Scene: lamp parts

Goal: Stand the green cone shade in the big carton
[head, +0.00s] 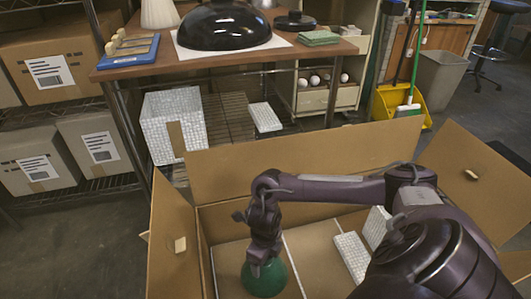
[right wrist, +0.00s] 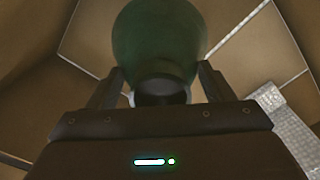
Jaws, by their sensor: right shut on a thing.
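The green cone shade (head: 264,279) is inside the big carton (head: 278,160), low in its left part. My right gripper (head: 262,258) reaches down into the carton above the shade and is shut on its narrow top end. In the right wrist view the shade (right wrist: 160,40) sits between the two fingers (right wrist: 160,88), its wide part pointing away from the gripper. The shade's lower rim is hidden, so I cannot tell whether it touches the carton floor. My left gripper does not show.
The carton's flaps stand open around it. White textured blocks (head: 352,256) lie in its right part, partly behind my right arm. Behind the carton stands a table (head: 150,68) with a black dome shade (head: 222,26), a white shade (head: 160,13) and a blue tray (head: 128,52).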

